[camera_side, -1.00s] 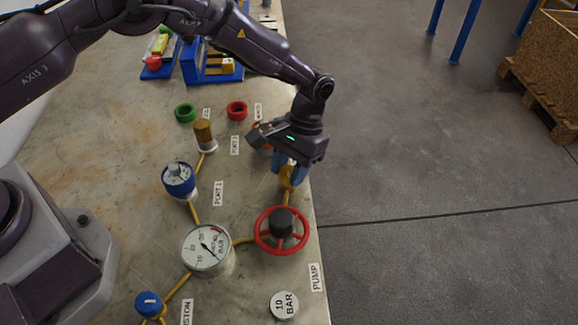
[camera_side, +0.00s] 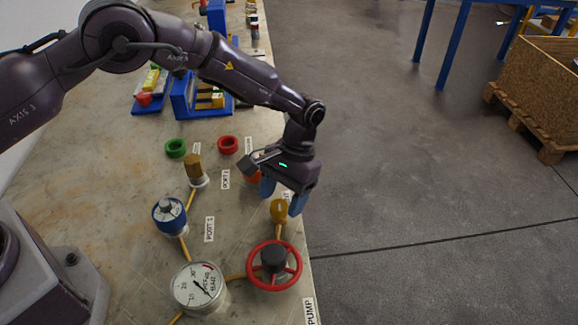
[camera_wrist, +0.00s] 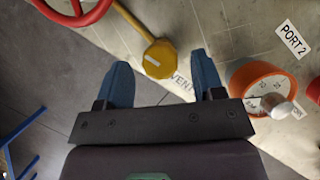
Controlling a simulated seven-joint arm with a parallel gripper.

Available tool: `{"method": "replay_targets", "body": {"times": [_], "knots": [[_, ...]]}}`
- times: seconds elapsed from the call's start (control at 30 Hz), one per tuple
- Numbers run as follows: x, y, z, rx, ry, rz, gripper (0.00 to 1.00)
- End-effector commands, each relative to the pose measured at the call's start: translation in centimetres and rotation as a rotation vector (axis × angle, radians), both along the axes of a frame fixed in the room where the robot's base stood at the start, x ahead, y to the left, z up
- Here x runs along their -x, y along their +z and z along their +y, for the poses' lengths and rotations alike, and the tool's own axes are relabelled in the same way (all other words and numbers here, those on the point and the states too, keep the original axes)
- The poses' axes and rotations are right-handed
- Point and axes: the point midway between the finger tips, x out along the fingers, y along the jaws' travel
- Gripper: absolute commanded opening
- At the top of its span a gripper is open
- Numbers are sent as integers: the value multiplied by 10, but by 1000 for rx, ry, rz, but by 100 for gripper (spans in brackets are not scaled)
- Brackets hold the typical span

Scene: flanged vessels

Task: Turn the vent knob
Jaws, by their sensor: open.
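The vent knob is a yellow knob (camera_side: 278,211) on a yellow pipe, near the right edge of the bench. In the wrist view the yellow knob (camera_wrist: 160,64) has a white mark on its top, and a partly hidden VENT label lies beside it. My gripper (camera_side: 283,196) has its blue fingers spread and empty, just above and behind the knob in the side view. In the wrist view my gripper (camera_wrist: 160,61) has one fingertip on each side of the knob in the picture, with gaps on both sides; neither seems to touch it.
A red handwheel (camera_side: 273,265) stands in front of the knob, with a pressure gauge (camera_side: 198,288) to its left. An orange dial (camera_wrist: 262,88) stands close to the right finger in the wrist view. A blue-sided dial (camera_side: 169,215) stands farther left.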

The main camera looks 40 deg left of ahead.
Motion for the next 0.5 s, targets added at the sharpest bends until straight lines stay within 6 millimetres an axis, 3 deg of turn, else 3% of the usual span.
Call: {"method": "replay_targets", "body": {"times": [0.3,0.5], "knots": [[-28,65,0,2,2,-7,62],[-40,95,0,0,1,-4,62]]}}
